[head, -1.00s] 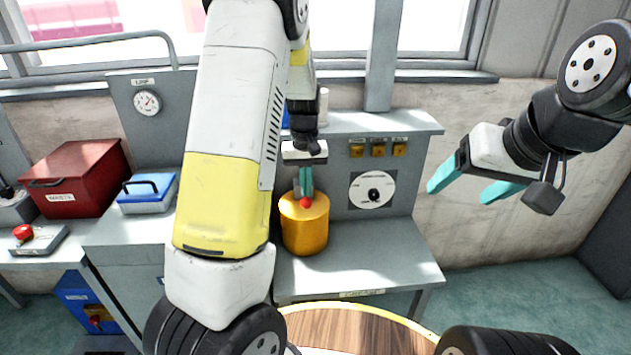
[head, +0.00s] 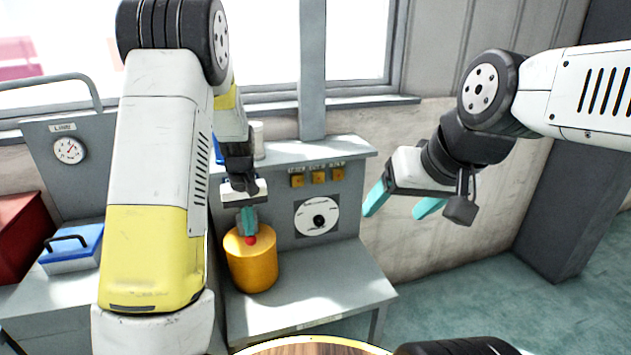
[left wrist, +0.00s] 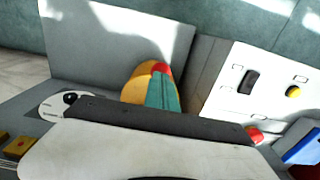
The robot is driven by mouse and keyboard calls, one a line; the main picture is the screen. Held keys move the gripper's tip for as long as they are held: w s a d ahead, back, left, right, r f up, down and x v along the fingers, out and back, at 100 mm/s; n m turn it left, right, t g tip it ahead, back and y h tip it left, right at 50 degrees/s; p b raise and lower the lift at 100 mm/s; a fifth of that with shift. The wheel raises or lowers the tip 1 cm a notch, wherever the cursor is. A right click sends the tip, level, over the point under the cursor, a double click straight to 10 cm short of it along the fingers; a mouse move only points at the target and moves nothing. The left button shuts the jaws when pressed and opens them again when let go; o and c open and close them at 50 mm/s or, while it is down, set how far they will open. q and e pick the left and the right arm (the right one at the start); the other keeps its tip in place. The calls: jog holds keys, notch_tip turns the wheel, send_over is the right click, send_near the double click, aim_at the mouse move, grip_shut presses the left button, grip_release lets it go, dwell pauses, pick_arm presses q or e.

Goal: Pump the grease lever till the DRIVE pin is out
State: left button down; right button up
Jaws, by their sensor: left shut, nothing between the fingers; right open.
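A yellow-orange cylinder (head: 252,268) stands on the grey bench, with a red knob (head: 250,240) at its top. My left gripper (head: 247,226) points down with teal fingers shut and empty, right at the knob; I cannot tell whether they touch. In the left wrist view the fingers (left wrist: 161,92) overlap the cylinder (left wrist: 134,88) and the red knob (left wrist: 162,69). The lever's arm is not clearly visible. Three small orange blocks (head: 318,177) sit on the back panel under labels too small to read, so I cannot tell which is DRIVE. My right gripper (head: 398,212) is open, empty, in the air.
A white round dial (head: 318,218) is on the panel right of the cylinder. A blue case (head: 72,252), a red box (head: 20,235) and a gauge (head: 69,150) are at left. The bench right of the cylinder (head: 335,290) is clear.

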aim_at(251, 241)
pick_arm(q)
jog(key=shift+w+a+f, duration=0.1)
jog(key=shift+w+f, duration=0.1)
jog(key=shift+f, duration=1.35)
jog(key=shift+w+f, duration=0.15)
jog(key=shift+f, duration=1.4)
jog(key=shift+r, duration=0.1)
jog(key=shift+s+r, duration=0.2)
jog(key=shift+r, duration=1.8)
jog(key=shift+s+r, duration=0.2)
jog(key=shift+r, duration=1.8)
jog(key=shift+f, duration=0.1)
